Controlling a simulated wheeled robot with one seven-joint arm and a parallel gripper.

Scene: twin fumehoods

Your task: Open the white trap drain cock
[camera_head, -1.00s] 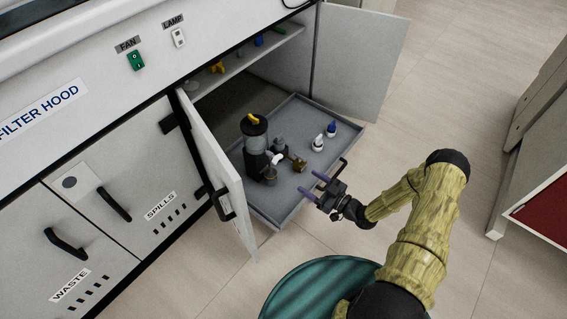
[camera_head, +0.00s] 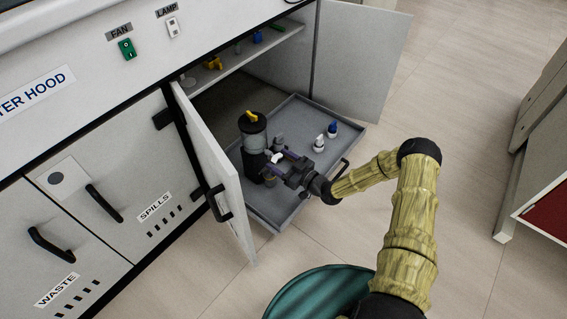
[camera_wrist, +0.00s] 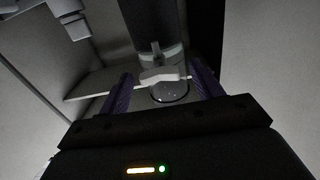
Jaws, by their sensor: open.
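The white trap drain cock (camera_head: 277,157) is a small white handle low on the front of the dark trap (camera_head: 254,159), which stands on the pulled-out grey tray. My gripper (camera_head: 280,161) is open at the cock, its purple fingers reaching toward it from the right. In the wrist view the white cock (camera_wrist: 162,76) shows between the two fingertips (camera_wrist: 163,82), with a gap visible on either side. A round clear shape lies just beneath it. Whether a finger touches the cock cannot be told.
The grey tray (camera_head: 283,213) sits between two open cabinet doors, left (camera_head: 215,165) and right (camera_head: 358,60). Two small bottles, white-capped (camera_head: 319,143) and blue-capped (camera_head: 332,130), stand on the tray. Coloured valves (camera_head: 214,62) line the shelf above.

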